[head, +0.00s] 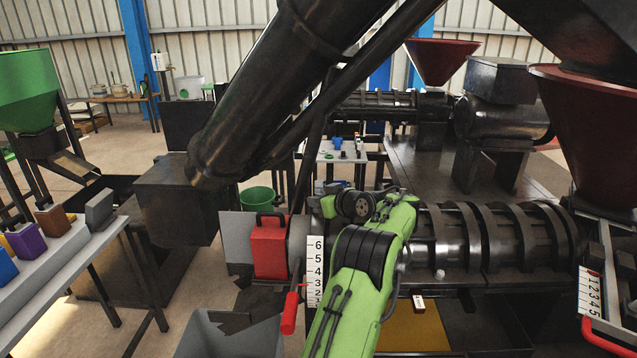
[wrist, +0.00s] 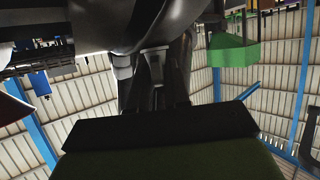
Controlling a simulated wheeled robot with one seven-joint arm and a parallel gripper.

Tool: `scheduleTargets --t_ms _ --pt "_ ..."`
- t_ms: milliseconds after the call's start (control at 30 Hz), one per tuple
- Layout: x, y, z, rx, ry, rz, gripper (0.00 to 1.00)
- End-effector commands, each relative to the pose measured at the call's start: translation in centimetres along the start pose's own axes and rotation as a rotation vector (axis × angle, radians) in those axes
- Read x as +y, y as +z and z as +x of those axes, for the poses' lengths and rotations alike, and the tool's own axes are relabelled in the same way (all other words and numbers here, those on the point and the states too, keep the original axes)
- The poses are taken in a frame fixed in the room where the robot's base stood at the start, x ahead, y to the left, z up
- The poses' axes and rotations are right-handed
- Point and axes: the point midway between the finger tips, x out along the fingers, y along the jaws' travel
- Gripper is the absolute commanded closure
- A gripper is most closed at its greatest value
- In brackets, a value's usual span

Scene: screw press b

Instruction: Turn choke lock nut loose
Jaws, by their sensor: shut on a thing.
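My gripper (wrist: 154,78) shows in the wrist view as two dark fingers shut on a small grey piece (wrist: 153,62) between them, which I take for the choke lock nut. A larger dark rounded part lies just beyond it. In the head view my green arm reaches to the discharge end of the near press barrel (head: 478,238), and the arm hides the gripper and the nut. A white number scale (head: 315,262) stands left of the arm. A lever with a red grip (head: 289,312) hangs beside the scale. How far the nut is turned cannot be told.
A red box (head: 270,246) with a handle stands left of the scale. A grey bin (head: 215,335) sits below. A thick black tube (head: 262,95) slants overhead, close to the arm. A bench (head: 55,262) with coloured blocks is at left.

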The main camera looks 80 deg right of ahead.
Motion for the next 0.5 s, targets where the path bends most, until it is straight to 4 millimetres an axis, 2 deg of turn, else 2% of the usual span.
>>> scheduleTargets --t_ms 67,500 --pt "0.12 -0.49 -0.31 -0.008 -0.039 -0.007 1.00" --pt "0.08 -0.04 -0.08 -0.007 -0.159 -0.061 1.00"
